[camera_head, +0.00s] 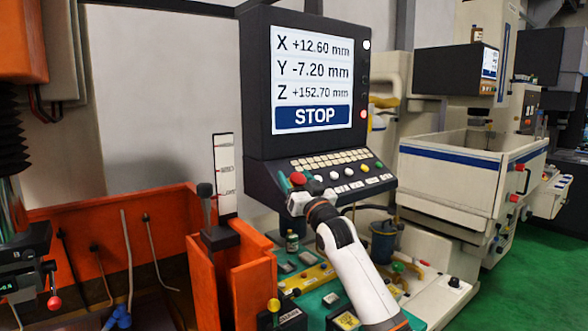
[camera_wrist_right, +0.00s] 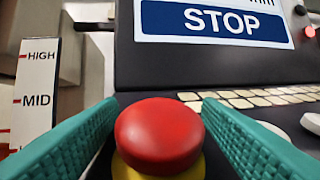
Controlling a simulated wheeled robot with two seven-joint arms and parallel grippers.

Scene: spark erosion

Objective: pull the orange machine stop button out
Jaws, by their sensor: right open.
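The machine stop button (camera_head: 298,178) is a round, orange-red mushroom cap at the left end of the console's key panel. In the right wrist view the button (camera_wrist_right: 159,135) fills the lower middle, above a yellow collar (camera_wrist_right: 130,170). My right gripper (camera_head: 299,183) is at the button, its arm coming up from the lower right. Its open teal fingers stand on either side of the cap in the wrist view (camera_wrist_right: 160,130). I cannot tell whether either finger touches the cap. My left gripper is not in view.
The black console's screen (camera_head: 312,80) reads STOP. Pale keys (camera_head: 330,160) and coloured buttons lie right of the stop button. A HIGH/MID scale (camera_wrist_right: 36,90) stands to the left, above an orange tank (camera_head: 225,285). A second machine (camera_head: 450,180) stands at right.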

